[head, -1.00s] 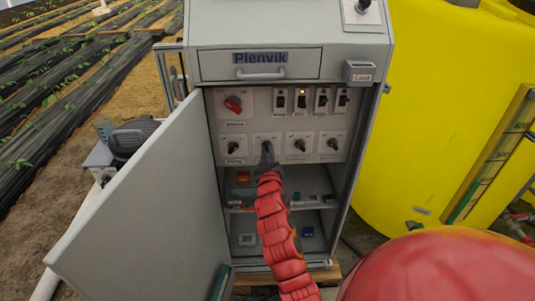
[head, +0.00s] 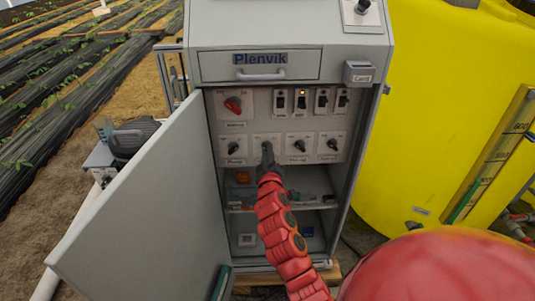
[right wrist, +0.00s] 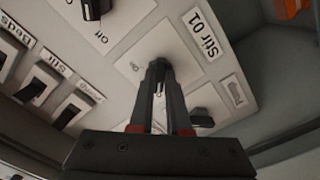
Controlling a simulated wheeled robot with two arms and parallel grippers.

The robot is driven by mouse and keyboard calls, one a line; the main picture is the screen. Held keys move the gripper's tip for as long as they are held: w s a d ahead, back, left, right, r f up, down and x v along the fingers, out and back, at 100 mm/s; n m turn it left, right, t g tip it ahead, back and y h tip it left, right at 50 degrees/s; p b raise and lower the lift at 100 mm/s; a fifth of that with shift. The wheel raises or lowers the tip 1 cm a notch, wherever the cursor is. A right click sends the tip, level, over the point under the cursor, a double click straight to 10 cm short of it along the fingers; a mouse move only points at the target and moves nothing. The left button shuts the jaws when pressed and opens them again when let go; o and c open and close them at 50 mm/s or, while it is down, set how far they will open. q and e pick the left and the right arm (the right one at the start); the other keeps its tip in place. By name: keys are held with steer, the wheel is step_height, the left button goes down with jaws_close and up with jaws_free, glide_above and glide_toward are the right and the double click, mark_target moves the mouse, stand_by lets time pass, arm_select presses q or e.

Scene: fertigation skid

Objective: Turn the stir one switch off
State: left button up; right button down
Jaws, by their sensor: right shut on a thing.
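The stir one switch (right wrist: 159,88) is a small dark rotary knob on a pale plate, beside a label reading "Stir 01" (right wrist: 203,33) in the right wrist view. In the head view, it is second from the left in the lower row, mostly hidden by my gripper. My right gripper (head: 267,149) reaches it from the front. In the right wrist view, the fingers of my right gripper (right wrist: 159,68) are closed around the knob. The knob's exact pointing direction is hard to tell. My left gripper is not in view.
Neighbouring knobs (head: 233,148) (head: 299,146) sit close on both sides. Above are a red rotary switch (head: 233,104) and several black toggles (head: 322,101). The cabinet door (head: 150,210) stands open at left. A yellow tank (head: 450,110) stands at right.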

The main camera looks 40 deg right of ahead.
steer(key=shift+f, duration=0.1)
steer(key=c, duration=0.9)
jaws_free()
steer(key=shift+s, duration=0.1)
steer(key=v, duration=1.7)
steer(key=shift+s, duration=0.15)
